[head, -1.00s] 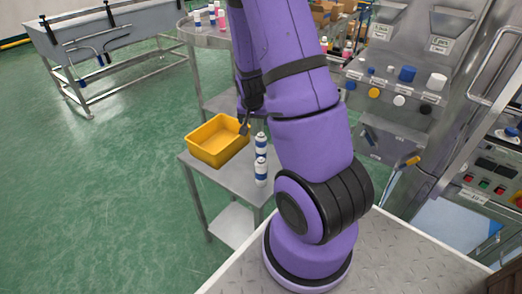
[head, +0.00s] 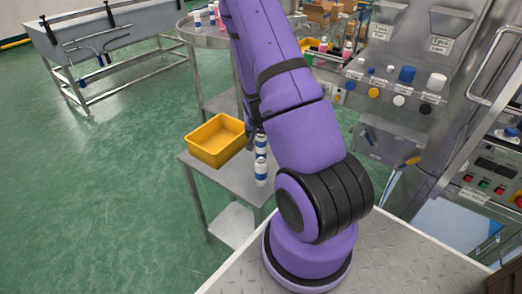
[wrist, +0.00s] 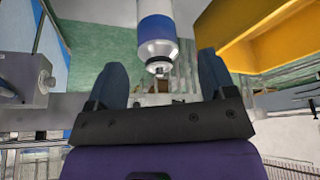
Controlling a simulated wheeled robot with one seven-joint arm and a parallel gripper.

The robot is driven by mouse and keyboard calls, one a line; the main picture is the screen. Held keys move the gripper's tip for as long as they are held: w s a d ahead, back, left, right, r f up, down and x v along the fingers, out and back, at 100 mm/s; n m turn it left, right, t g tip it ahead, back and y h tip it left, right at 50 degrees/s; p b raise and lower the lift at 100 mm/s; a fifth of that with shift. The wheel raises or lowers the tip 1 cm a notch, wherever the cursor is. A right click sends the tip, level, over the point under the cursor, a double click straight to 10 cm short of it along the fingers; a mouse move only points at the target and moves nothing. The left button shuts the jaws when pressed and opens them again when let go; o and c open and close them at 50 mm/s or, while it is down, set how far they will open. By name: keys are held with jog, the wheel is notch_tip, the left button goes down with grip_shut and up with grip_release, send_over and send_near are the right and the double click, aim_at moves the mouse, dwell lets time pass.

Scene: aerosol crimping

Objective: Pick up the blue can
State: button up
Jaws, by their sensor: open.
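Two white cans with blue bands stand upright on the small steel table (head: 228,183). The rear can (head: 261,145) is just behind the front can (head: 261,172). In the wrist view one blue-banded can (wrist: 156,30) appears top-down in the picture, its narrow neck pointing toward my gripper (wrist: 161,75). My gripper is open, with one finger on either side of the can's neck end in the picture. I cannot tell the depth between them or which can this is. In the head view my arm hides most of the gripper, near the rear can.
A yellow bin (head: 217,140) sits on the table left of the cans, and it also shows at the right of the wrist view (wrist: 262,35). A round steel table (head: 207,40) with bottles stands behind. A control panel machine (head: 400,100) is at the right.

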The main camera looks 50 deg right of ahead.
aim_at(261, 138)
jog(key=shift+x, duration=2.1)
jog(key=shift+s, duration=0.1)
jog(key=shift+c, duration=0.2)
jog(key=c, duration=1.2)
jog(key=shift+r, duration=0.15)
